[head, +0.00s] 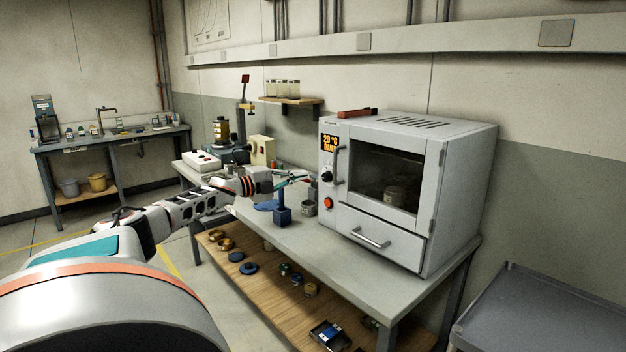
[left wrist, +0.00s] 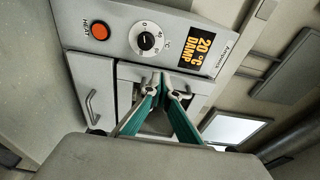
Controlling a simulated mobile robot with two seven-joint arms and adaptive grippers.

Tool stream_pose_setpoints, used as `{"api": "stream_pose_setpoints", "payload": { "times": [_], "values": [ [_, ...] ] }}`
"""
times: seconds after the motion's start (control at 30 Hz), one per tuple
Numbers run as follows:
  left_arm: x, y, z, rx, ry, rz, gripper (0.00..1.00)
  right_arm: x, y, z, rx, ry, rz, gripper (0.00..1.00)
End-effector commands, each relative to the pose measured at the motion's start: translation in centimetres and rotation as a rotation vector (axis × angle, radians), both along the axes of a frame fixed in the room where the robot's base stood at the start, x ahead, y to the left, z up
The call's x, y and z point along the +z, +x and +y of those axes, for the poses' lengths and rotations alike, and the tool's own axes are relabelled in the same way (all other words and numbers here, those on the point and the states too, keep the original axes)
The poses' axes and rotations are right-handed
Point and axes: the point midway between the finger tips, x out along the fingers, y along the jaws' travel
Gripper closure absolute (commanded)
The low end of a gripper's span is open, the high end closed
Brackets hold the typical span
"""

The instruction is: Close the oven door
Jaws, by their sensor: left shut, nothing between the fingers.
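The grey oven (head: 465,180) stands on the bench against the right wall. Its windowed door (head: 385,178) covers the oven front and looks flush or nearly so; I cannot tell whether a narrow gap is left. The door's upright handle (head: 339,165) is at its left edge, beside the control panel. My left gripper (head: 304,177) is shut and empty, left of the panel in the head view. In the left wrist view its teal fingers (left wrist: 166,88) meet in front of the door's handle side and hide part of it. My right gripper is not in view.
The oven's lower drawer (head: 400,236) is shut, with a bar handle. A red object (head: 357,113) lies on the oven top. A blue stand (head: 282,212) and a small can (head: 309,207) stand left of the oven. A grey cart (head: 540,315) is at the lower right.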

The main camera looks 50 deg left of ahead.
Motion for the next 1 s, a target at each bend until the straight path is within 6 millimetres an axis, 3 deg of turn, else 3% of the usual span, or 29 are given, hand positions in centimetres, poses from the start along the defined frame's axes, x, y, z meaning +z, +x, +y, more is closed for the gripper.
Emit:
{"api": "stream_pose_setpoints", "payload": {
  "times": [0.3, 1.0],
  "values": [
    [0.0, -3.0, 2.9, 0.001, 0.0, 0.001, 1.0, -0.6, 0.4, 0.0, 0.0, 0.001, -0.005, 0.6],
    [0.2, -3.3, 3.1, 0.001, 0.001, -0.001, 1.0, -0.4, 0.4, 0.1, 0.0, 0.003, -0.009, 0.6]
  ]
}}
